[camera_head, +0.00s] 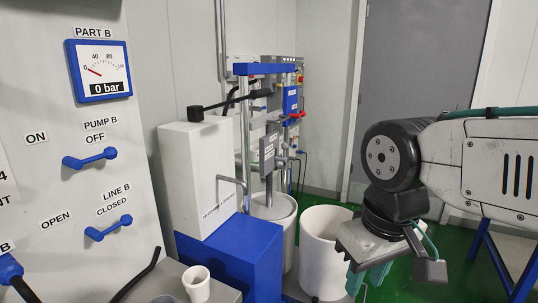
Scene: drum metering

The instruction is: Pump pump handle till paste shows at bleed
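A dark lever with a black block at its end (195,114) reaches left from the pump stand, just above a tall white box; it looks like the pump handle. The stand has a blue crossbar (265,69) on metal posts over a white drum (275,208).
A white box (196,175) on a blue base (240,262) stands before the pump. An open white drum (322,245) is left of my gripper. A white cup (196,283) stands on a grey ledge. The left panel has a gauge (98,71) reading 0 bar.

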